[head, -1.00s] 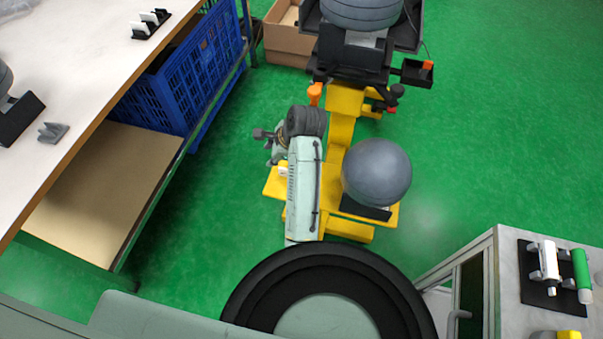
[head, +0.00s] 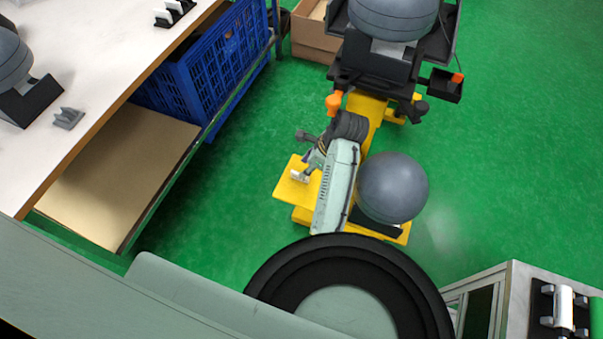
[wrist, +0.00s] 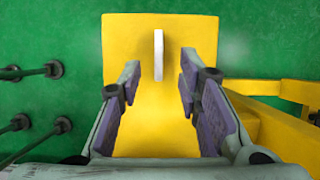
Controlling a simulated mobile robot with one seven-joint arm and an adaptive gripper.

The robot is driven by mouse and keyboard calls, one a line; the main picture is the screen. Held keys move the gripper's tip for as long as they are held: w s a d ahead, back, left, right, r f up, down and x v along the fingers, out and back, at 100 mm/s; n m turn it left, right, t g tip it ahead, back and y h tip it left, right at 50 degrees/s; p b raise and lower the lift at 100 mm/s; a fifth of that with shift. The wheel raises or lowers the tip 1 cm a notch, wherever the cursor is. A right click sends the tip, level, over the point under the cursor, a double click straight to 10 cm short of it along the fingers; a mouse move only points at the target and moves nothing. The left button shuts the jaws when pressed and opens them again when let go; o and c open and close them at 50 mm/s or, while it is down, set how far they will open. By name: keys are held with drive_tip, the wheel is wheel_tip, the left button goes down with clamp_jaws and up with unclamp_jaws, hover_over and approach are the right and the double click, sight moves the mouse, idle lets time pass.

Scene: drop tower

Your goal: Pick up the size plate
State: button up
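The size plate, as I take it, is a small white upright piece (head: 299,176) on the yellow base plate (head: 284,187) of the tower. In the wrist view this white plate (wrist: 158,55) shows as a narrow edge, ahead of and between the fingertips. My gripper (wrist: 160,80) is open, with a finger on each side and nothing held between them. In the head view my gripper (head: 308,168) is close above the white plate, partly hidden by my arm. I cannot tell the exact height gap.
A grey ball (head: 392,188) sits on the yellow base to the right of my arm. The tower's dark carriage and a second grey ball (head: 393,15) stand behind. A white-topped table (head: 80,60) with a blue crate (head: 215,65) is left. A cart (head: 520,300) stands at lower right.

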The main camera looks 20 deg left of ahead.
drive_tip(key=p+x, duration=0.1)
drive_tip(key=x, duration=0.5)
drive_tip(key=shift+a, duration=0.15)
drive_tip(key=shift+r, duration=0.1)
drive_tip(key=shift+c, duration=0.4)
clamp_jaws()
